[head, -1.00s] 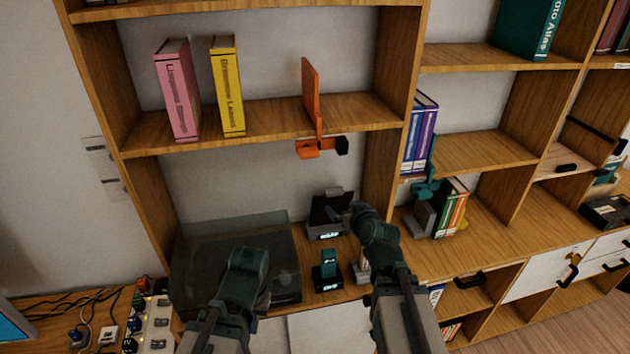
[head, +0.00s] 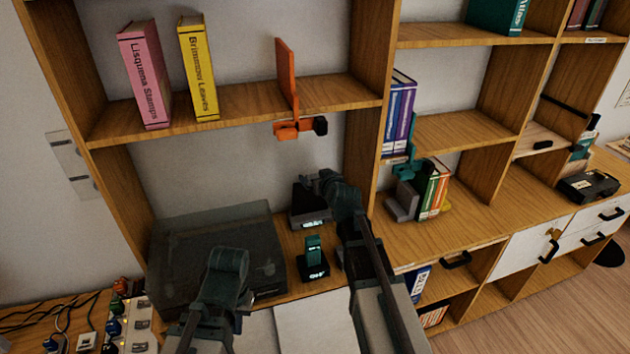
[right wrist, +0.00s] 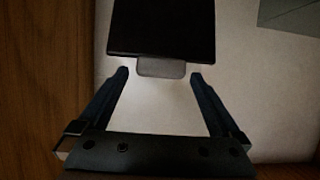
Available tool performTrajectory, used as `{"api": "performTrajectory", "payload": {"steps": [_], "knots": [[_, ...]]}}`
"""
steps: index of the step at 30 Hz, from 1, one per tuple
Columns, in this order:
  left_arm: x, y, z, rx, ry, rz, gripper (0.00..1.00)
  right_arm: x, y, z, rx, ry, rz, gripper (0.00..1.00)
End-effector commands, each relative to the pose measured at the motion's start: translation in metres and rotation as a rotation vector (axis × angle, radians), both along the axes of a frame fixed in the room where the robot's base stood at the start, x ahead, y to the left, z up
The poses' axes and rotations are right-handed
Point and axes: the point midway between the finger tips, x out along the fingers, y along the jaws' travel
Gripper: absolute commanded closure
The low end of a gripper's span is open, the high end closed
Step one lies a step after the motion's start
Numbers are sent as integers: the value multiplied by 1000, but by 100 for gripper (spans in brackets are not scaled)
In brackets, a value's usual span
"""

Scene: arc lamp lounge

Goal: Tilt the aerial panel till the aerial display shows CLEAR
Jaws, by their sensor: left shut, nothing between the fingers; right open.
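The aerial panel (head: 305,197) is a dark tilted plate at the back of the lower shelf bay. The aerial display (head: 314,223) appears to be the lit strip at its foot; its word is too small to read. My right gripper (head: 322,181) is at the panel's upper right in the head view. In the right wrist view, its open fingers (right wrist: 161,75) point at the panel (right wrist: 162,30), with the panel's grey tab (right wrist: 160,69) between the fingertips, apparently untouched. My left gripper (head: 240,302) is shut and empty, low in front of the dark lidded box; its fingertips are mostly hidden.
A small teal-topped device (head: 313,263) stands in front of the panel, beside my right arm. The dark lidded box (head: 185,265) fills the left of the bay. An orange bracket (head: 298,128) hangs at the shelf above. Books (head: 433,190) stand to the right.

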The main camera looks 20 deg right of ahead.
Motion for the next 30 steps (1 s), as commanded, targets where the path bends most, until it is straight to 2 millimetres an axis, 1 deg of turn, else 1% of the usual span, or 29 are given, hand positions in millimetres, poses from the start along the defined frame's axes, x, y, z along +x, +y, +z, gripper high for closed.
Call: {"api": "performTrajectory", "payload": {"steps": [1, 6, 17, 21, 23, 24, 29, 30], "knots": [[0, 0, -5, 0, 0, 0, 100, 9, 0, -5, 0, 0, 0, 0], [0, 0, -8, 0, 0, 0, 100, 18, 1, -8, 0, 0, 1, 0], [0, 0, -8, 0, 0, 0, 100, 20, 1, -8, 0, 0, 1, 0], [0, 0, -8, 0, 0, 0, 100, 20, 1, -8, 0, 0, 1, 25], [0, 0, -8, 0, 0, 0, 100, 20, 1, -8, 0, 0, 1, 36], [0, 0, -8, 0, 0, 0, 100, 20, 1, -8, 0, 0, 0, 43], [0, 0, -8, 0, 0, 0, 100, 20, 1, -8, 0, 0, 0, 72], [0, 0, -8, 0, 0, 0, 100, 20, 1, -8, 0, 0, 1, 79]]}}
